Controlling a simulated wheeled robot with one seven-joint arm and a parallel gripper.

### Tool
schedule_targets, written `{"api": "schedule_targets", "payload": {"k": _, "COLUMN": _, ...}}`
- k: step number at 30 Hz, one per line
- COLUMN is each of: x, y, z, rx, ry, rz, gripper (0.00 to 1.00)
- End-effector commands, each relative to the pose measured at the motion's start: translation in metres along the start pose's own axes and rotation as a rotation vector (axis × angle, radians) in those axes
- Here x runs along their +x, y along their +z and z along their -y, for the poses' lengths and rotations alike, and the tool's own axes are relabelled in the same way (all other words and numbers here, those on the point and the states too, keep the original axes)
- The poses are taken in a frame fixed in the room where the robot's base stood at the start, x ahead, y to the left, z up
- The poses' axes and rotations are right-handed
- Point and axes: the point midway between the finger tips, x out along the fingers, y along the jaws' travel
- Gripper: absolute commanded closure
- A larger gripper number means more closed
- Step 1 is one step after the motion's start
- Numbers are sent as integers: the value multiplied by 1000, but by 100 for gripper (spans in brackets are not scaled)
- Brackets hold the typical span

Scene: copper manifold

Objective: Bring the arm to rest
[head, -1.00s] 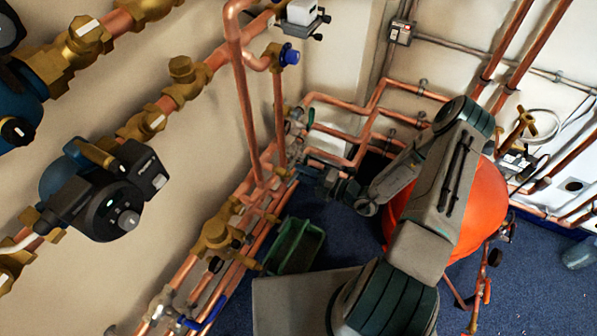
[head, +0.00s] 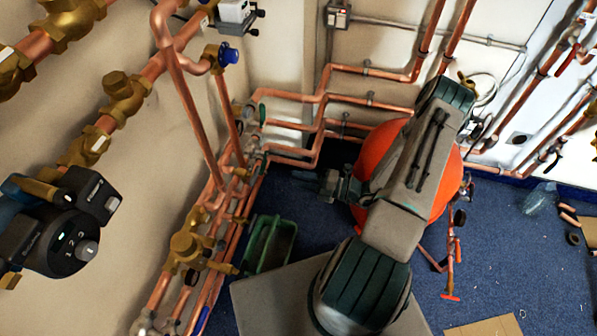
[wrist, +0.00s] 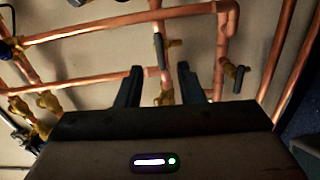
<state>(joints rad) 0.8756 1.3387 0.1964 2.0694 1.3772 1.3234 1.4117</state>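My gripper (head: 318,182) is left of the orange-red vessel in the head view, above the blue floor and pointing left toward the copper pipes along the wall. In the wrist view its two dark fingers (wrist: 160,88) stand apart with nothing between them. Behind the fingers are copper pipes (wrist: 120,23) and brass valves. My folded arm covers much of the orange-red vessel (head: 376,150).
A green crate (head: 285,245) stands on the floor by the low pipes. A pump (head: 65,235) and brass valves line the left wall. A clear bottle (head: 538,198) and cardboard (head: 490,327) lie at right. Blue carpet there is mostly open.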

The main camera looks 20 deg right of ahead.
Motion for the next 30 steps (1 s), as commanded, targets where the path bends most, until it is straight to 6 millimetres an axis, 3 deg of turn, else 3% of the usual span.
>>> {"api": "schedule_targets", "payload": {"k": 7, "x": 0, "y": 0, "z": 0, "rx": -2, "ry": 0, "rz": -1, "gripper": 66}}
{"api": "schedule_targets", "payload": {"k": 11, "x": 2, "y": -2, "z": -12, "rx": -53, "ry": -16, "rz": -40, "gripper": 66}}
{"api": "schedule_targets", "payload": {"k": 17, "x": 10, "y": -17, "z": -65, "rx": -329, "ry": -81, "rz": -248, "gripper": 66}}
{"api": "schedule_targets", "payload": {"k": 30, "x": 13, "y": -70, "z": -185, "rx": -1093, "ry": -144, "rz": -850, "gripper": 66}}
